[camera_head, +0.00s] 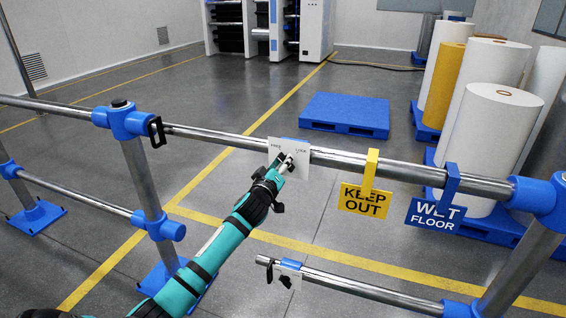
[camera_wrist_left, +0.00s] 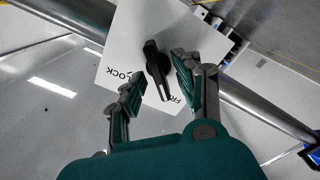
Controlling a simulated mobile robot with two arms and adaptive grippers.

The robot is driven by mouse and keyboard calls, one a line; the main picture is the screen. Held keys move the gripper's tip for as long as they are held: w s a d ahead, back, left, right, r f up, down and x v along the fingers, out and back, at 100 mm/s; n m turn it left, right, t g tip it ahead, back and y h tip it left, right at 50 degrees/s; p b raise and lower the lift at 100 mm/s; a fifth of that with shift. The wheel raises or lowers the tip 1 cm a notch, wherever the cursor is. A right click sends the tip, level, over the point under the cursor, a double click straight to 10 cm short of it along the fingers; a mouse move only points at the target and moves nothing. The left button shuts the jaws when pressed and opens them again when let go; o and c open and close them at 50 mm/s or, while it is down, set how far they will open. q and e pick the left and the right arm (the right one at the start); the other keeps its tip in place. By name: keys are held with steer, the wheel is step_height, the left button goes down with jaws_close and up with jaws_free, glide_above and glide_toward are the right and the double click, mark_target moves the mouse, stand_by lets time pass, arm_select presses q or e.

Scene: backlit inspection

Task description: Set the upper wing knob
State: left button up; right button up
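The upper wing knob (camera_wrist_left: 155,68) is a black knob on a white plate (camera_head: 301,163) marked FREE and LOCK, mounted on the upper rail. My left gripper (camera_head: 284,162) is at the plate and covers most of the knob in the head view. In the left wrist view my left gripper (camera_wrist_left: 155,88) is open, with one finger on each side of the knob's wing. A gap shows on the left finger's side; the right finger is close to the wing, and I cannot tell whether it touches. The wing points between the two marks, nearer FREE. My right gripper is not in view.
A lower plate with a black knob (camera_head: 286,281) sits on the lower rail (camera_head: 350,285). A yellow KEEP OUT sign (camera_head: 364,200) and a blue WET FLOOR sign (camera_head: 436,215) hang right of the upper plate. A blue post joint (camera_head: 124,121) stands left.

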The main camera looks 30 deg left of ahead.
arm_select(q)
steer(key=shift+w, duration=0.1)
steer(key=shift+c, duration=0.3)
jaws_close()
